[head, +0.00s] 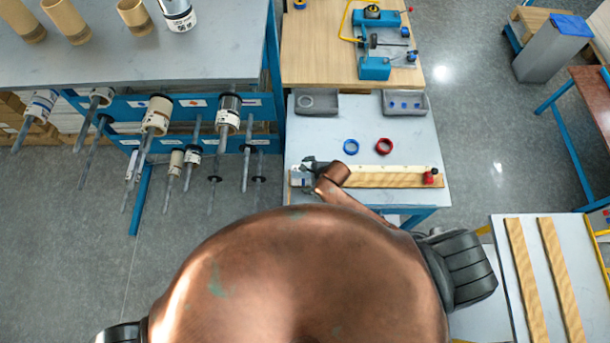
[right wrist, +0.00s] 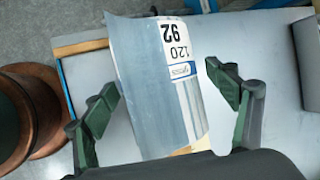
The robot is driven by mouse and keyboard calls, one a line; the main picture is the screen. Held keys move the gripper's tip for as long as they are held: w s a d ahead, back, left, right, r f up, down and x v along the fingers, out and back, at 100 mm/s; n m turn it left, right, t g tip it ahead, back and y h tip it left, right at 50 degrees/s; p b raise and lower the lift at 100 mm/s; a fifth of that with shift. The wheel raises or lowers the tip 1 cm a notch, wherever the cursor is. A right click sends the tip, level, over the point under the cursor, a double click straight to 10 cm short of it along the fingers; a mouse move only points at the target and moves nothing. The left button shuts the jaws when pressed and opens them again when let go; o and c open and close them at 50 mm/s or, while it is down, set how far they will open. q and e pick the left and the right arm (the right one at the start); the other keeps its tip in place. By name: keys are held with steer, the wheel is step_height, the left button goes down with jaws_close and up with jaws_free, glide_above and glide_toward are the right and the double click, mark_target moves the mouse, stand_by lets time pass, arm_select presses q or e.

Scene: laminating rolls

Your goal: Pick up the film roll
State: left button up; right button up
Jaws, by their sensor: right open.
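The film roll (right wrist: 150,85) is silvery grey with a white label reading 92 and 120. In the right wrist view it lies between the two spread green fingers of my right gripper (right wrist: 163,95), with a gap on both sides. In the head view a small part of the roll (head: 299,177) shows at the left end of the wooden strip on the grey table. My right gripper (head: 311,166) is over it, and partly hides it. My left gripper is not in view.
A blue ring (head: 351,147) and a red ring (head: 384,146) lie behind the wooden strip (head: 390,180). Two grey trays (head: 317,103) (head: 405,103) stand at the table's back. A blue rack (head: 185,105) with several rolls on rods is at the left.

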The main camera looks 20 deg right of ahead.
steer(key=shift+f, duration=0.2)
stand_by(0.4)
steer(key=c, duration=1.5)
